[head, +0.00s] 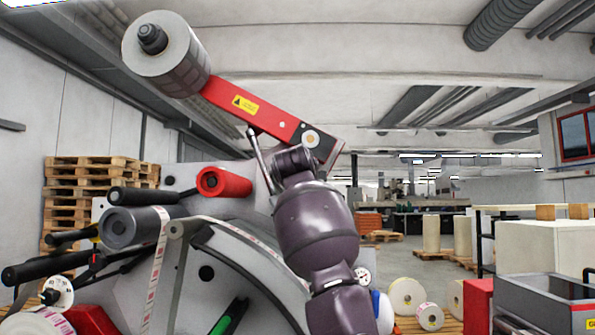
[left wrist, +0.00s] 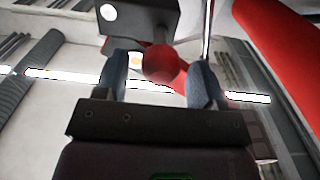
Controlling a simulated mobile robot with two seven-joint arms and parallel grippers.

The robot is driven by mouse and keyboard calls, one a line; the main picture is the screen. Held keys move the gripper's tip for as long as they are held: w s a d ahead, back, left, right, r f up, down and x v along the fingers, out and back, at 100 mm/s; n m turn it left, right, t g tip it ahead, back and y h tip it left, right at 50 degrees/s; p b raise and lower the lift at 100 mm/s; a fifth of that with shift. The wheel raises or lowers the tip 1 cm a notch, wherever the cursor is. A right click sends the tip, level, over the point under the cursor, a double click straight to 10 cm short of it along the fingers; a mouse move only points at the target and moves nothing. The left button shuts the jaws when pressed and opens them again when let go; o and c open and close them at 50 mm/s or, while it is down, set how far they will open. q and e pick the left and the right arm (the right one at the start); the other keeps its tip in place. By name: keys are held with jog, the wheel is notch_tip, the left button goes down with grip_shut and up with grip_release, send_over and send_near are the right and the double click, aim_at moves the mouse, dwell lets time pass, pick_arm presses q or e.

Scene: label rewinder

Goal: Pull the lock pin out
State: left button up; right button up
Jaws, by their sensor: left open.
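A red ball knob (left wrist: 160,63), which looks like the head of the lock pin, shows in the left wrist view in front of a dark grey block (left wrist: 140,17). My left gripper (left wrist: 158,75) is open, with one blue-grey finger on each side of the knob. I cannot tell whether either finger touches it. In the head view my arm rises from the bottom and its hand (head: 293,160) is just below the lower end of the red swing arm (head: 250,108). The knob and fingertips are hidden there. My right gripper is not in view.
The swing arm carries a large roll (head: 168,58) at its upper left end. The grey rewinder panel (head: 245,270) with a red-ended roller (head: 222,182) and black rollers fills the lower left. Pallets (head: 95,172) stand behind. Paper rolls (head: 407,296) stand right of my arm.

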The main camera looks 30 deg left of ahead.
pick_arm(q)
jog(key=shift+x, duration=0.85)
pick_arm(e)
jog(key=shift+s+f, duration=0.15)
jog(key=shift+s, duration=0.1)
pick_arm(q)
grip_shut()
jog(key=shift+s+d+f+b, duration=0.1)
jog(key=shift+s+d+b, duration=0.25)
jog(key=shift+s, duration=0.15)
jog(key=shift+b+v, duration=0.5)
jog(key=shift+v, duration=0.45)
jog(key=shift+c, duration=1.8)
grip_release()
jog(key=o, duration=0.4)
jog(key=shift+s+d, duration=0.1)
jog(key=shift+s, duration=0.15)
jog(key=shift+c, duration=0.2)
jog(key=shift+w, duration=0.1)
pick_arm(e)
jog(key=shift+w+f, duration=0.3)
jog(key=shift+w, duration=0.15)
